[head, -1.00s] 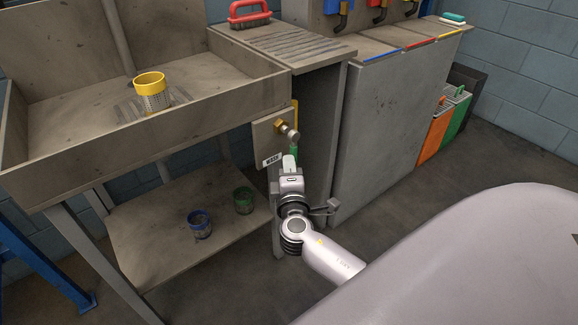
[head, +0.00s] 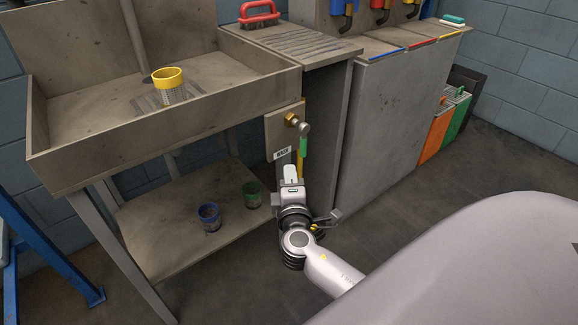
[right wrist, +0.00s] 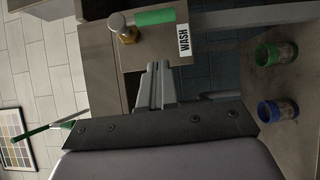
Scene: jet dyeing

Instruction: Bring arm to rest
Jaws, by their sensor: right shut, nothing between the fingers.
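My right gripper (head: 290,173) is in front of the sink stand, below the brass valve (head: 292,119) on its panel. In the right wrist view its fingers (right wrist: 157,85) are together with nothing between them. The valve (right wrist: 127,27) and the WASH label (right wrist: 183,40) show just beyond the fingertips there, apart from them as far as I can tell. My left gripper is not in view.
Blue (head: 209,218) and green (head: 252,194) rimmed cups stand on the lower shelf (head: 165,255). A grey cabinet (head: 395,120) stands right of the gripper. The floor (head: 400,205) before it is clear.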

